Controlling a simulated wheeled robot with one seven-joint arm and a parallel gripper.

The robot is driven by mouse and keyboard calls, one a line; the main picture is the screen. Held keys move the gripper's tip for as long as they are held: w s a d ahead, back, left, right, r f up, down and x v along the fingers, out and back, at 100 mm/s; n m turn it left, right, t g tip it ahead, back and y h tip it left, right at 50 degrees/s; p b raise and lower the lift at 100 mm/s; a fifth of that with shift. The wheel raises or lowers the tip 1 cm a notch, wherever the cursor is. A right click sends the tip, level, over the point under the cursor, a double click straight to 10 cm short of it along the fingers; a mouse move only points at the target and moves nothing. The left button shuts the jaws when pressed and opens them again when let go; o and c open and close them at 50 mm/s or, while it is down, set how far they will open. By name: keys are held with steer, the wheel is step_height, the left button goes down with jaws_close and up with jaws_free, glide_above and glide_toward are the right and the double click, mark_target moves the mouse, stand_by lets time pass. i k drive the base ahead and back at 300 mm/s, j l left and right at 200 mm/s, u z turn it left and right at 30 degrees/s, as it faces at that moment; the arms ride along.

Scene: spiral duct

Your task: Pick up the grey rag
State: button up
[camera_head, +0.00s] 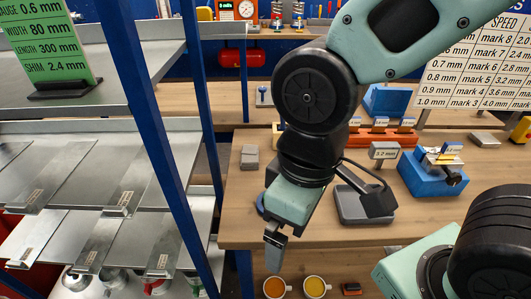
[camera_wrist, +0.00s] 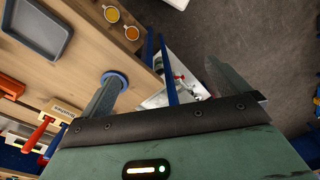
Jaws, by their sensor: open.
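A small grey, folded-looking thing (camera_head: 249,157), which seems to be the grey rag, lies on the wooden bench at its left end, near the blue post. It is too small to be sure that it is cloth. I cannot make it out in the wrist view. My gripper (camera_head: 275,245) points down at the front left edge of the bench, nearer to the camera than the grey thing and apart from it. In the wrist view my gripper (camera_wrist: 167,88) has its two fingers wide apart, with nothing held between them.
A grey tray (camera_head: 366,206) and a blue vise-like fixture (camera_head: 432,174) stand on the bench (camera_head: 300,236). A blue round thing (camera_wrist: 115,80) is near one finger. Two mugs (camera_head: 275,287) (camera_head: 315,286) are below the bench front. Blue rack posts (camera_head: 152,130) and metal shelves (camera_head: 75,130) stand left.

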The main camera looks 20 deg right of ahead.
mark_target(250, 158)
steer(key=i+j+u, duration=0.15)
steer(key=i+j, duration=0.2)
steer(key=j, duration=0.2)
steer(key=i+j+u, duration=0.2)
steer(key=i+j, duration=0.15)
steer(key=j, duration=0.15)
